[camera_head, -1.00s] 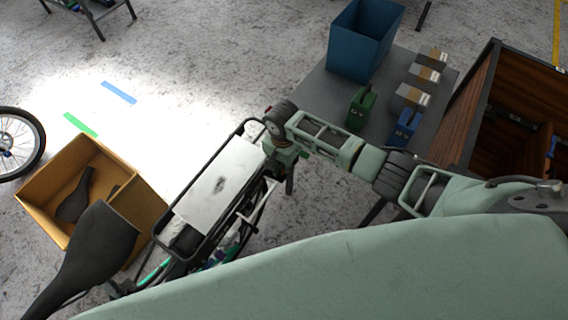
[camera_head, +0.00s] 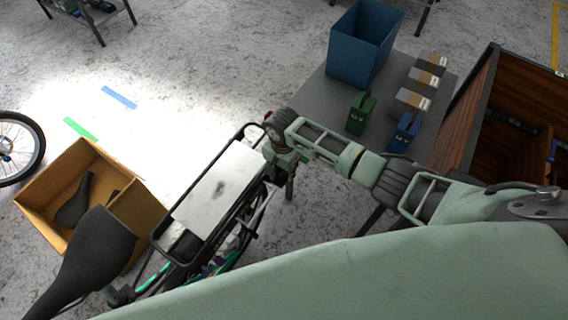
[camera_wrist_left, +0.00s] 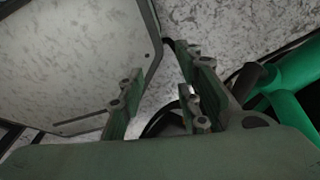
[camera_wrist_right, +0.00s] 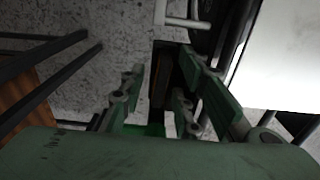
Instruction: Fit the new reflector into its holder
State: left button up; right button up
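A cargo bike's rear rack with a pale flat plate (camera_head: 218,187) stands at the lower middle of the head view. My right gripper (camera_head: 284,160) is at the rack's far right corner, partly hidden under its wrist. In the right wrist view its fingers (camera_wrist_right: 172,95) are apart. A dark upright piece with a brownish strip (camera_wrist_right: 161,85) shows between them; I cannot tell whether it is the reflector or its holder. My left gripper (camera_wrist_left: 160,100) is open and empty beside a pale plate (camera_wrist_left: 75,60) and a green tube (camera_wrist_left: 290,85). No reflector is clearly recognisable.
A grey table (camera_head: 313,98) holds a blue bin (camera_head: 362,45), a green block (camera_head: 361,113), a blue block (camera_head: 404,133) and several grey boxes. A wooden cargo box (camera_head: 475,115) stands right. A yellow bin (camera_head: 48,178) with saddles stands left. A black saddle (camera_head: 95,250) is near.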

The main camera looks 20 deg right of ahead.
notch_tip(320, 180, up, 12)
jog(key=shift+a+f, duration=0.15)
jog(key=shift+f, duration=0.05)
jog(key=shift+s, duration=0.1)
